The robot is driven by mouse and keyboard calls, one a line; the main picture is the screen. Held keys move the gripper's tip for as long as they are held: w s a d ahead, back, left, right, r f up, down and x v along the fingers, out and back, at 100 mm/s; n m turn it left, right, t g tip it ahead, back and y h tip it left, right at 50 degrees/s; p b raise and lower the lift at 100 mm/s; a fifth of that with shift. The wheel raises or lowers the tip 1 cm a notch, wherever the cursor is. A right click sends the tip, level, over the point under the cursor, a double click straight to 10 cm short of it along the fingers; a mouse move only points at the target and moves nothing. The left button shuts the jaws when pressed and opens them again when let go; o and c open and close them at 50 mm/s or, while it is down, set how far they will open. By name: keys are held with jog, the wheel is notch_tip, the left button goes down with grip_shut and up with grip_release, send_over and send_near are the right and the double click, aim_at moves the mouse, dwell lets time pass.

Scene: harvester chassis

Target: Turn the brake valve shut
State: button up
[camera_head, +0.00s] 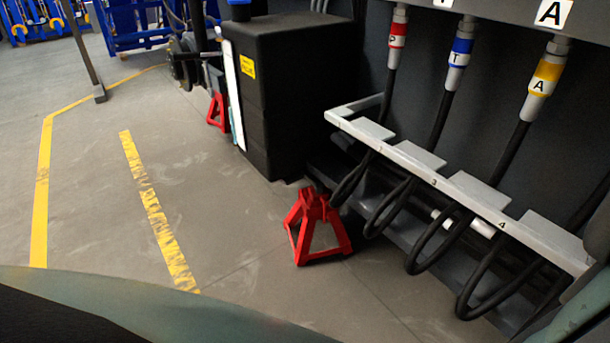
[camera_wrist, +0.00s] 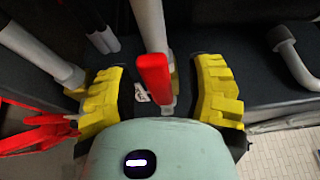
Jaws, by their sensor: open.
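In the wrist view, a red lever handle (camera_wrist: 154,75), which looks like the brake valve's handle, stands between the yellow fingers of my gripper (camera_wrist: 159,72). The fingers are open, one on each side of the handle, with a gap on both sides. A short grey stem (camera_wrist: 168,106) shows at the handle's lower end. A pale grey pipe (camera_wrist: 149,22) runs behind the handle. My gripper's body hides what lies below. I cannot make out the valve or my gripper in the head view.
In the wrist view, a grey bent pipe (camera_wrist: 294,58) is at right and a red stand (camera_wrist: 38,134) at left. In the head view, a red jack stand (camera_head: 318,240) stands by a bracket (camera_head: 425,178) with looped black hoses.

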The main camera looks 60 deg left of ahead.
jog(key=shift+w+d, duration=0.15)
jog(key=shift+w, duration=0.05)
jog(key=shift+f, duration=0.1)
jog(key=shift+o, duration=0.3)
jog(key=shift+s, duration=0.1)
grip_shut()
